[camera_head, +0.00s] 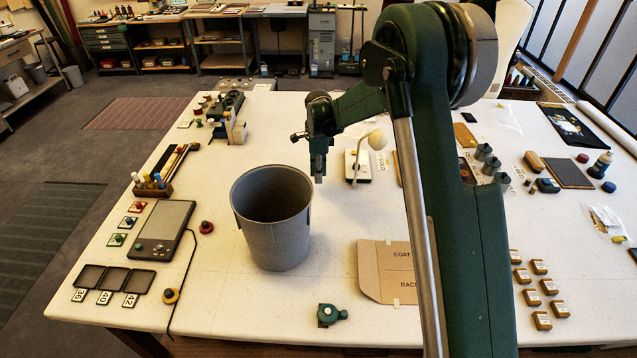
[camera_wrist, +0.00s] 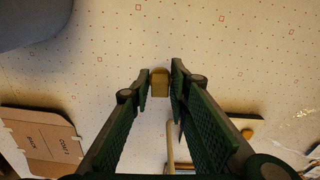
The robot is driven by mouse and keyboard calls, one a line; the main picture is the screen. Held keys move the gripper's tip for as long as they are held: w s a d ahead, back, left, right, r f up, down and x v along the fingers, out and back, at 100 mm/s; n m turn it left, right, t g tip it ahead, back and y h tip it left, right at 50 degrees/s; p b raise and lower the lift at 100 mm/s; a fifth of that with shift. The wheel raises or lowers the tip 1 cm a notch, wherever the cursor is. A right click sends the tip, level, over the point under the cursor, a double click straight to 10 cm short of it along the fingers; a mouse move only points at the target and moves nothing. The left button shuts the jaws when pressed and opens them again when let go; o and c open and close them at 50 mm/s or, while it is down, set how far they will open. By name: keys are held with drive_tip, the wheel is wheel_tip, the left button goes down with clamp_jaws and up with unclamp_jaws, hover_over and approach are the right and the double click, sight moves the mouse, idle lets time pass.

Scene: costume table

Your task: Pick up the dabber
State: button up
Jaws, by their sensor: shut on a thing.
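My gripper (camera_wrist: 160,82) is shut on a small tan-and-ochre piece (camera_wrist: 160,85), apparently the dabber, held between its fingertips in the wrist view. In the head view my gripper (camera_head: 318,178) hangs above the white table, just right of and behind the grey bin. The held piece is too small and too covered by the fingers there to make out.
The grey bin (camera_head: 273,243) stands left of centre. A cardboard pattern (camera_head: 385,272) lies to the right in front. A green tool (camera_head: 328,315) lies near the front edge. Table between them is clear.

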drive_tip(key=shift+r, duration=1.1)
